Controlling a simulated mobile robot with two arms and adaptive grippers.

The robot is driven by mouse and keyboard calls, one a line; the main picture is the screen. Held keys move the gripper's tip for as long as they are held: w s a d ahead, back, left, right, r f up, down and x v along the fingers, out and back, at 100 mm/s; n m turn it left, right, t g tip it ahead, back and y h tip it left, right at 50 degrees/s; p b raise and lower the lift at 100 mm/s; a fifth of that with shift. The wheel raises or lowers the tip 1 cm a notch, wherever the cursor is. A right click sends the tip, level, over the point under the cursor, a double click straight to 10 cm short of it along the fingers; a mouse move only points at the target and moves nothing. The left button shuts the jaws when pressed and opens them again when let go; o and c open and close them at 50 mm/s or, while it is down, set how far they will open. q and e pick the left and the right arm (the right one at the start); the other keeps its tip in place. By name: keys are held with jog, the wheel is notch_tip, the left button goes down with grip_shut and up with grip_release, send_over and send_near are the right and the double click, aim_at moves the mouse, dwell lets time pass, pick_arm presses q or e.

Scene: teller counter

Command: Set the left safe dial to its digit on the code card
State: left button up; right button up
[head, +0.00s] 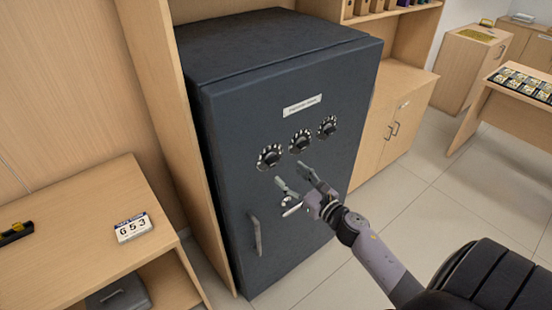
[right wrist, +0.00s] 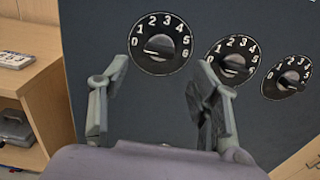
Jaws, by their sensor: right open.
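The left safe dial (head: 269,157) is a black round dial with white digits on the dark safe door. In the right wrist view the left dial (right wrist: 160,44) shows digits 0 to 6, and its knob mark seems to point left, near 0. The code card (head: 134,227) lies on the wooden desk and seems to read 6 5 3. My right gripper (head: 290,173) is open and empty, in front of the door just below the dials. In the right wrist view its fingers (right wrist: 160,72) are spread below the left dial, apart from the knob. My left gripper is out of view.
The middle dial (head: 300,141) and right dial (head: 327,126) sit beside the left one. A door handle (head: 255,234) and a small silver handle (head: 291,207) are below. A wooden side panel (head: 160,110) stands left of the safe. Open floor (head: 440,220) lies at right.

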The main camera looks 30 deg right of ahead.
aim_at(275, 163)
jog(key=w, duration=0.2)
jog(key=w+p, duration=0.1)
jog(key=w, duration=0.4)
jog(key=shift+w+a, duration=0.3)
jog(key=shift+a, duration=0.05)
jog(key=shift+c, duration=0.2)
jog(key=c, duration=1.1)
